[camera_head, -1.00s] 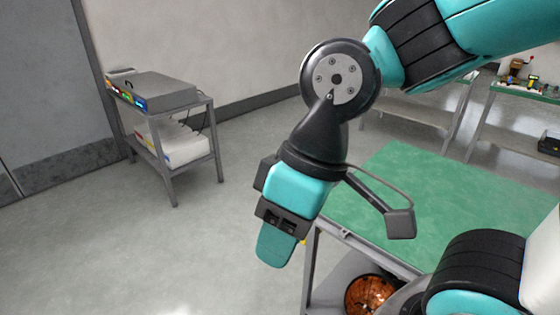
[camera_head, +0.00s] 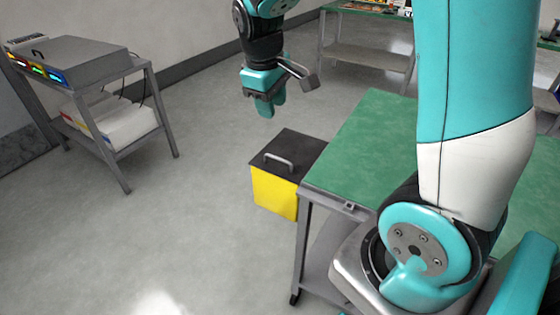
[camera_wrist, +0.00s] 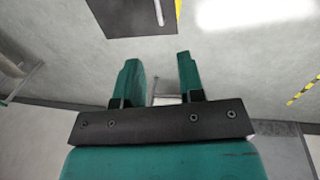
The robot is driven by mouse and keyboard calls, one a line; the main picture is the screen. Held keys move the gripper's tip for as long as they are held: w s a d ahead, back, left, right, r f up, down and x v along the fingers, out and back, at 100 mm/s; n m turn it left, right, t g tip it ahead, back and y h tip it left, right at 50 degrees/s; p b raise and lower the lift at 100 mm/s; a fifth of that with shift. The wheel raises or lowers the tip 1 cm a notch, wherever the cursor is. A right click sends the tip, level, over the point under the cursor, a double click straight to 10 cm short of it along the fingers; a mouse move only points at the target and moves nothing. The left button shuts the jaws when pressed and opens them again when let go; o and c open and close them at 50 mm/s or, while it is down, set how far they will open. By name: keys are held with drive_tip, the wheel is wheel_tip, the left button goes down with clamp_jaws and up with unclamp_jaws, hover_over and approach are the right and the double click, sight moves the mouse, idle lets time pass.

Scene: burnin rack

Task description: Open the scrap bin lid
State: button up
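The scrap bin (camera_head: 274,192) is a yellow box on the floor beside the left edge of the green-topped table. Its dark lid (camera_head: 300,147) is shut and has a pale bar handle (camera_head: 279,163) on top. In the wrist view the lid (camera_wrist: 120,14) shows at the top edge, with the handle (camera_wrist: 159,11) near its right side. My gripper (camera_head: 265,110) hangs in the air above the bin and beyond it, apart from the handle. In the wrist view its two fingers (camera_wrist: 156,75) stand apart with nothing between them.
The green-topped table (camera_head: 375,140) stands right of the bin. A grey cart (camera_head: 120,165) with a boxy device (camera_head: 70,62) on top stands at the left. Another table (camera_head: 370,55) is at the back. The floor between cart and bin is clear.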

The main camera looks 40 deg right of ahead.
sight(281, 161)
drive_tip(key=d+f, duration=0.1)
drive_tip(key=f, duration=0.4)
drive_tip(key=d+f+b, duration=0.1)
drive_tip(key=f, duration=0.5)
drive_tip(key=w+d+f, duration=0.1)
drive_tip(key=f, duration=0.5)
drive_tip(key=shift+d, duration=0.3)
drive_tip(key=shift+c, duration=0.5)
clamp_jaws()
